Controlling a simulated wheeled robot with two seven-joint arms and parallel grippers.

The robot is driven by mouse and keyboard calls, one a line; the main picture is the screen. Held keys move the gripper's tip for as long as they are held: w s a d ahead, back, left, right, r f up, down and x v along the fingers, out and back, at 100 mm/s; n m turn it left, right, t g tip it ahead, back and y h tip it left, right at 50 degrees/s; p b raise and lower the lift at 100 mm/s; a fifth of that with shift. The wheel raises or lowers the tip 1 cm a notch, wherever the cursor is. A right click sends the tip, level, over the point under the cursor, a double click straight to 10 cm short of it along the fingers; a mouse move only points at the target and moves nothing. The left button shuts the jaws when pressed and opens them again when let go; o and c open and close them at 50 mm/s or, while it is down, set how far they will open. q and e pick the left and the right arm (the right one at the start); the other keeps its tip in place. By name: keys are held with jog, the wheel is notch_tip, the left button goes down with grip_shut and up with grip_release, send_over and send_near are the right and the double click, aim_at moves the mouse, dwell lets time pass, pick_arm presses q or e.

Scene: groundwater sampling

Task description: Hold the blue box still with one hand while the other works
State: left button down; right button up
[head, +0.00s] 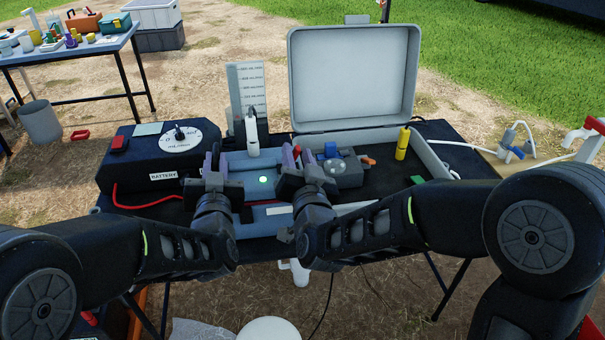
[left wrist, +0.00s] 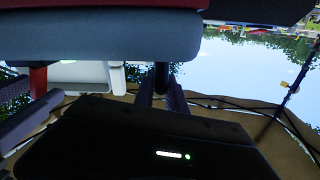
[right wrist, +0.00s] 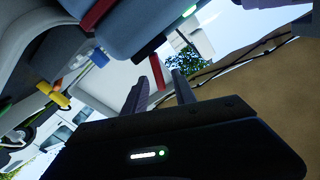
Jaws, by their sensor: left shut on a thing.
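The blue box (head: 264,164) lies on the dark table in the head view, with a green light on top. My left gripper (head: 222,165) is at its left end, shut on it; the contact is partly hidden. The box's large blue side fills the top of the left wrist view (left wrist: 110,38). My right gripper (head: 297,160) is at the box's right end, its fingers apart. A red piece (right wrist: 157,72) shows between these fingers in the right wrist view; I see no contact with it. The blue box also shows at the top of that view (right wrist: 145,22).
A black battery unit (head: 150,160) with a dial stands left. An open grey case (head: 352,80) is behind right, with a yellow cylinder (head: 402,144) in it. A grey device with a blue knob (head: 340,170) sits close right of my right gripper. A scale board (head: 247,88) stands behind.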

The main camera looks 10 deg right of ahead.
jog(key=s, duration=0.7)
jog(key=shift+s, duration=0.1)
pick_arm(q)
jog(key=c, duration=1.3)
grip_release()
jog(key=s, duration=0.7)
jog(key=shift+s, duration=0.3)
